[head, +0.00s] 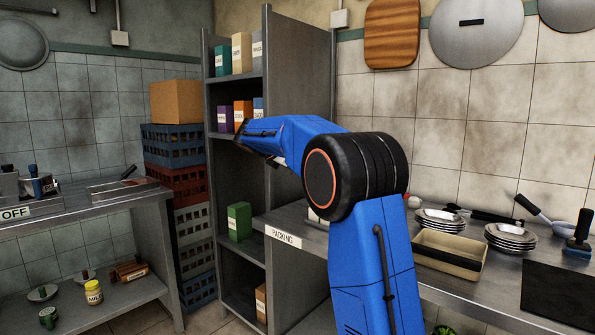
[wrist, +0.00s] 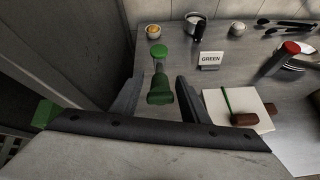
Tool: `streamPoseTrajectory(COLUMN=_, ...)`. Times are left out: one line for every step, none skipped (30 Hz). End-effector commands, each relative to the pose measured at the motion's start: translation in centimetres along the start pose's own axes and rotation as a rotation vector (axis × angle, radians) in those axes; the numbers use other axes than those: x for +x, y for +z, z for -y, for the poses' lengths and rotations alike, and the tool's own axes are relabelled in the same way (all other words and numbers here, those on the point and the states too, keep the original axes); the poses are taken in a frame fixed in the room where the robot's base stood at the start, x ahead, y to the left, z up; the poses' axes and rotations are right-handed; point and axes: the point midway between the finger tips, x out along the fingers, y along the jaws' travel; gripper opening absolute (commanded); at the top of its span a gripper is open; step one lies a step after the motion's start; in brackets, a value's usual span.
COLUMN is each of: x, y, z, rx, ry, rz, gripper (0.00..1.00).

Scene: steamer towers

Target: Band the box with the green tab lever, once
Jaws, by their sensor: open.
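A green lever (wrist: 160,88) with a round green knob stands on the grey counter in the wrist view. My gripper (wrist: 158,84) is open, with one finger on each side of the lever in the picture. Nothing is seen held; whether the fingers touch the lever I cannot tell. A white sign reading GREEN (wrist: 210,58) stands behind it to the right. A pale, flat, box-like thing (wrist: 214,105) lies right of the fingers, with a thin green strip across it and brown pieces at its edge. In the head view my arm hides this part of the counter.
A red-topped thing (wrist: 291,47) stands at the right. A small cup (wrist: 153,31) and a metal jug (wrist: 195,24) stand behind the lever. In the head view, a shelf unit (head: 300,75) rises beside the PACKING counter (head: 284,238), which bears a tan tray (head: 446,262) and stacked plates.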

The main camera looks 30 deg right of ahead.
Motion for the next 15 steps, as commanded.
streamPoseTrajectory(x=-0.1, y=0.0, z=0.0, rx=0.0, ry=0.0, rz=0.0, gripper=0.41)
streamPoseTrajectory(x=-0.2, y=0.0, z=0.0, rx=0.0, ry=0.0, rz=0.0, gripper=0.41)
streamPoseTrajectory(x=-0.5, y=0.0, z=0.0, rx=0.0, ry=0.001, rz=0.0, gripper=0.41)
streamPoseTrajectory(x=-0.8, y=0.0, z=0.0, rx=0.0, ry=0.001, rz=0.0, gripper=0.41)
streamPoseTrajectory(x=-1.1, y=0.0, z=0.0, rx=0.0, ry=0.001, rz=0.0, gripper=0.41)
streamPoseTrajectory(x=-1.6, y=-0.1, z=-0.1, rx=0.0, ry=0.001, rz=0.0, gripper=0.41)
streamPoseTrajectory(x=-2.1, y=-0.1, z=-0.1, rx=0.0, ry=0.002, rz=0.0, gripper=0.41)
streamPoseTrajectory(x=-2.6, y=0.0, z=-0.1, rx=0.0, ry=0.003, rz=0.0, gripper=0.41)
streamPoseTrajectory(x=-3.4, y=0.0, z=0.0, rx=0.0, ry=0.002, rz=0.0, gripper=0.41)
streamPoseTrajectory(x=-4.0, y=0.0, z=0.0, rx=0.0, ry=0.002, rz=0.0, gripper=0.41)
streamPoseTrajectory(x=-4.6, y=-0.1, z=-0.1, rx=0.0, ry=0.003, rz=0.0, gripper=0.41)
streamPoseTrajectory(x=-5.4, y=0.0, z=-0.1, rx=0.0, ry=0.003, rz=0.0, gripper=0.41)
streamPoseTrajectory(x=-6.0, y=0.0, z=-0.1, rx=0.0, ry=0.002, rz=0.0, gripper=0.41)
streamPoseTrajectory(x=-6.6, y=0.0, z=-0.1, rx=0.0, ry=0.003, rz=0.0, gripper=0.41)
streamPoseTrajectory(x=-7.4, y=-0.1, z=-0.1, rx=-0.001, ry=0.003, rz=0.0, gripper=0.41)
